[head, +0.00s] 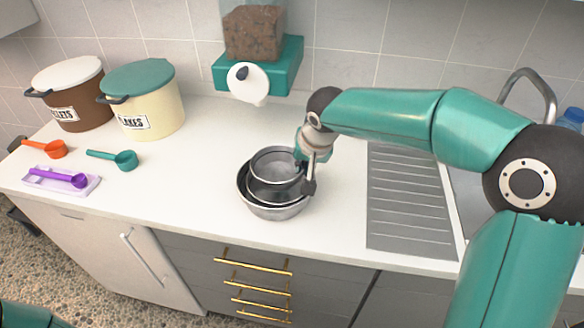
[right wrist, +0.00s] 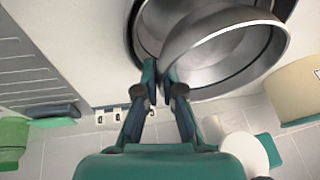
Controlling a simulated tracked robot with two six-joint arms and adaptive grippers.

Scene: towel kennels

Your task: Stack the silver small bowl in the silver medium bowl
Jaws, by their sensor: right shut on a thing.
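The silver small bowl (head: 272,163) is uppermost in a group of silver bowls on the counter. The silver medium bowl (head: 272,190) shows around and below it, inside a larger silver bowl (head: 272,211). My right gripper (head: 308,186) is shut on the small bowl's right rim. In the right wrist view, the fingers (right wrist: 160,76) meet at the rim of the small bowl (right wrist: 222,55), which overlaps the bowls behind it. The small bowl is over the medium bowl's opening; I cannot tell whether it touches the bottom. My left gripper is out of view.
A drainboard (head: 405,200) and sink are at the right. A food dispenser (head: 258,65) hangs behind the bowls. Measuring scoops (head: 125,160), a purple tray and two lidded tins (head: 150,105) are at the left.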

